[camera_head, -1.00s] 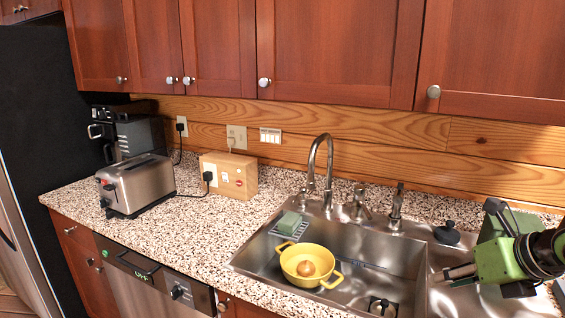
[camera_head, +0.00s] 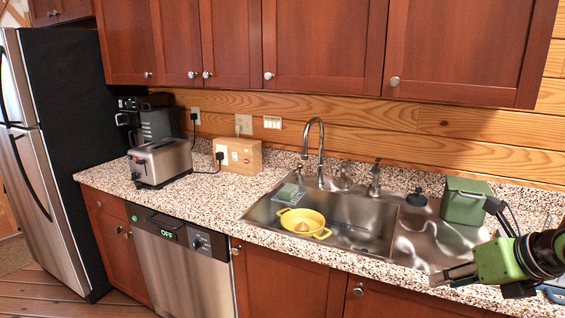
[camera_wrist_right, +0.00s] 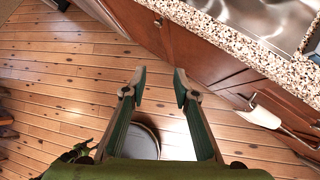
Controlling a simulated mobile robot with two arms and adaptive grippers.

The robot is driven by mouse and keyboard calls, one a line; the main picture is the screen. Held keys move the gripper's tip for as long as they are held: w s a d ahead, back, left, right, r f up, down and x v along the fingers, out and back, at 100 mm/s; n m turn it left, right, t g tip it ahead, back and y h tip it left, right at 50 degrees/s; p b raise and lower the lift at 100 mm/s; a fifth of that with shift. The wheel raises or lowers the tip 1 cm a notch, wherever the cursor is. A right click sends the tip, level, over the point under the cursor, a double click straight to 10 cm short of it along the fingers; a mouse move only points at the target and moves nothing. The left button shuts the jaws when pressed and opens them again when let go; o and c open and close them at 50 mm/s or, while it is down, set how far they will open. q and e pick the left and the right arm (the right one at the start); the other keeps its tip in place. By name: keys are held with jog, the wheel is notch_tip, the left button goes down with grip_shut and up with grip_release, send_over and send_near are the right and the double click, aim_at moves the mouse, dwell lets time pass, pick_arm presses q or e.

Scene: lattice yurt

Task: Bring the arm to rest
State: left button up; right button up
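My right arm, green and black, comes in from the right in the head view. Its gripper (camera_head: 453,276) is in front of the counter's front edge, right of the yellow colander. In the right wrist view the two fingers of the gripper (camera_wrist_right: 160,85) stand apart with only wooden floor between and beyond them, so it is open and empty. My left gripper is not in view.
The sink (camera_head: 365,222) holds a yellow colander (camera_head: 303,222) with a round brownish thing in it and a green sponge (camera_head: 289,191). A green canister (camera_head: 466,201) stands right of the sink. A toaster (camera_head: 160,163), a wooden box (camera_head: 238,155) and a dishwasher (camera_head: 185,262) are left.

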jog(key=w+a+f+m+t+y, duration=0.2)
jog(key=w+a+f+m+y, duration=0.7)
jog(key=f, duration=0.4)
jog(key=s+d+f+m+t+h, duration=0.1)
jog(key=d+f+m+h, duration=0.3)
jog(key=f, duration=0.6)
jog(key=s+d+f+m+t+h, duration=0.1)
jog(key=s+f+m, duration=0.1)
jog(key=f+m, duration=0.55)
jog(key=s+d+f+m+t+h, duration=0.1)
jog(key=d+f+m+t+h, duration=0.2)
jog(key=f, duration=0.8)
jog(key=s+f+m+g+h, duration=0.4)
jog(key=s+f+m+g, duration=0.3)
jog(key=s+f, duration=1.6)
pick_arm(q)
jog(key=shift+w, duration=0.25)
pick_arm(e)
jog(key=s+a+f+m+g, duration=0.1)
jog(key=s+a+f+g, duration=0.1)
jog(key=s, duration=0.7)
jog(key=s+a+f+m+g, duration=0.1)
jog(key=s+a+f+g, duration=0.1)
jog(key=s, duration=0.6)
jog(key=s+a+f+m+g, duration=0.1)
jog(key=s+a+f, duration=0.3)
jog(key=s, duration=0.5)
jog(key=shift+s+f+g, duration=0.3)
jog(key=shift+f+g, duration=0.15)
jog(key=shift+g, duration=0.25)
